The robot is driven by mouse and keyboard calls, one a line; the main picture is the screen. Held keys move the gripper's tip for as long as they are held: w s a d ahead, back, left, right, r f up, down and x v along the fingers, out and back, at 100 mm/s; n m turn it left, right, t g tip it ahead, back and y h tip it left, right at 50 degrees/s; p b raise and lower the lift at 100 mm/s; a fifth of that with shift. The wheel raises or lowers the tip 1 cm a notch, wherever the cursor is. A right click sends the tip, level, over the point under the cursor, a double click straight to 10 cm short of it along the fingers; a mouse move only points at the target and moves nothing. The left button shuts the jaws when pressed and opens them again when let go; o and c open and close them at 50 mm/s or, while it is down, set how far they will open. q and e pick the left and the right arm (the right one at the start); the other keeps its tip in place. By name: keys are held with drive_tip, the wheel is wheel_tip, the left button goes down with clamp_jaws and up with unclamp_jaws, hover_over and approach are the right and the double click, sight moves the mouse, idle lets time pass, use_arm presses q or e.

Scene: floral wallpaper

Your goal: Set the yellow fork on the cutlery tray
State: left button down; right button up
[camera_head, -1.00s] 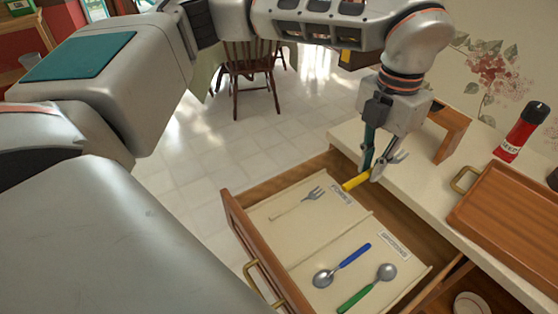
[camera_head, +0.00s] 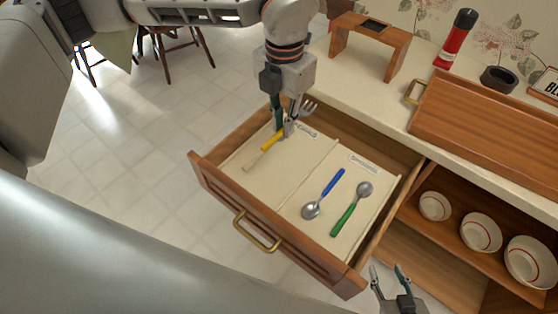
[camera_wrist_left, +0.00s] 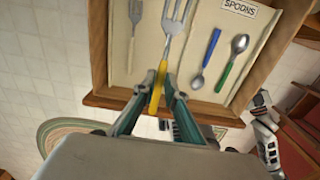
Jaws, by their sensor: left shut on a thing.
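My left gripper (camera_head: 282,128) is shut on the yellow handle of the yellow fork (camera_head: 270,138), above the fork compartment of the cutlery tray (camera_head: 275,182) in the open drawer. The fork's metal tines point to the back right. The left wrist view shows the yellow fork (camera_wrist_left: 157,85) between the fingertips (camera_wrist_left: 160,88), tines over the tray; I cannot tell whether it touches. A pale-handled fork (camera_head: 250,163) lies in the same compartment, partly hidden in the head view; the left wrist view shows it too (camera_wrist_left: 131,40). My right gripper (camera_head: 389,270) is open and empty at the bottom.
A blue-handled spoon (camera_head: 325,190) and a green-handled spoon (camera_head: 352,208) lie in the compartment labelled spoons. The drawer handle (camera_head: 256,232) faces front. A wooden stand (camera_head: 370,40), a red bottle (camera_head: 456,40) and a wooden tray (camera_head: 490,115) are on the counter. Bowls (camera_head: 481,231) sit on a shelf.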

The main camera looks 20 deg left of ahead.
sight(283, 169)
use_arm(q)
wheel_tip(283, 169, down, 14)
drive_tip(key=shift+f, duration=0.25)
idle(0.3)
drive_tip(key=shift+b, duration=0.3)
drive_tip(key=shift+f, duration=0.2)
drive_tip(key=c, duration=2.1)
unclamp_jaws()
drive_tip(key=shift+r, duration=0.1)
drive_tip(key=shift+r, duration=0.25)
wheel_tip(283, 169, up, 12)
drive_tip(key=shift+a+f, duration=0.1)
